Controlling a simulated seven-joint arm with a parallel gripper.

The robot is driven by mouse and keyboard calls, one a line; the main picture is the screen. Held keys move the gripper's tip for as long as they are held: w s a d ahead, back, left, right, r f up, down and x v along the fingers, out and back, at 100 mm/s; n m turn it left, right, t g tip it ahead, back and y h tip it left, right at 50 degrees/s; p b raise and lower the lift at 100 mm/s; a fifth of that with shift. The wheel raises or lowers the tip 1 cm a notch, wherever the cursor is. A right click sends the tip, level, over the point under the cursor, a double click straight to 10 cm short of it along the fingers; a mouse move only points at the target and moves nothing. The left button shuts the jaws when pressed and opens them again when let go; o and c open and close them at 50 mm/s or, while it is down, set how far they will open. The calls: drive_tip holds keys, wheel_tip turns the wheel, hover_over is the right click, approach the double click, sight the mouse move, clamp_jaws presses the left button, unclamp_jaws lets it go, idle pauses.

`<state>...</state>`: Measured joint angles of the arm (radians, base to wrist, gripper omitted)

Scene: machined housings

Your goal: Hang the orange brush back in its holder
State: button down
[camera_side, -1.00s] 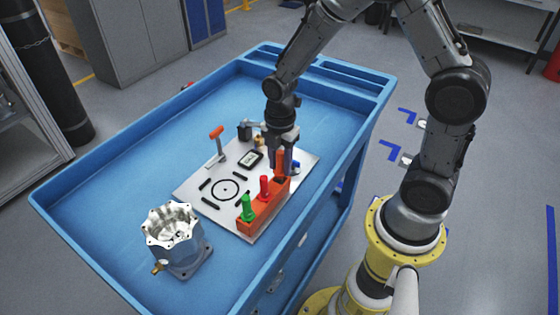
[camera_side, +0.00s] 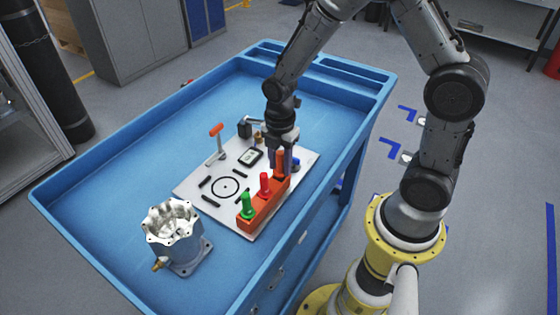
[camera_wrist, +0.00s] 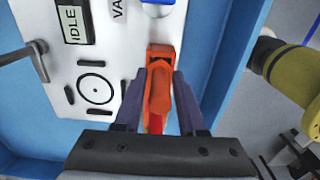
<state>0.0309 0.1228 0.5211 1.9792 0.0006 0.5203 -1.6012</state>
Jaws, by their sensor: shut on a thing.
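The orange brush (camera_side: 281,162) stands upright at the far end of the orange-red holder block (camera_side: 262,206). My gripper (camera_side: 281,158) is shut on the brush's handle from above. In the wrist view the brush (camera_wrist: 159,92) lies between the two fingers of my gripper (camera_wrist: 159,95), over the holder (camera_wrist: 160,52). The brush's lower end is hidden, so I cannot tell how deep it sits in its slot. A red-handled brush (camera_side: 265,185) and a green-handled brush (camera_side: 247,206) stand upright in the same holder.
The holder is on a white plate (camera_side: 215,190) in the blue cart tray (camera_side: 110,190). A T-handled orange tool (camera_side: 216,140) and a small display (camera_side: 250,157) are left of my gripper. A metal housing (camera_side: 175,235) stands front left. The tray's left side is clear.

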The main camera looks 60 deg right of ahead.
drive_tip(key=shift+f, duration=0.1)
unclamp_jaws()
idle(0.6)
idle(0.5)
drive_tip(key=shift+r, duration=4.05)
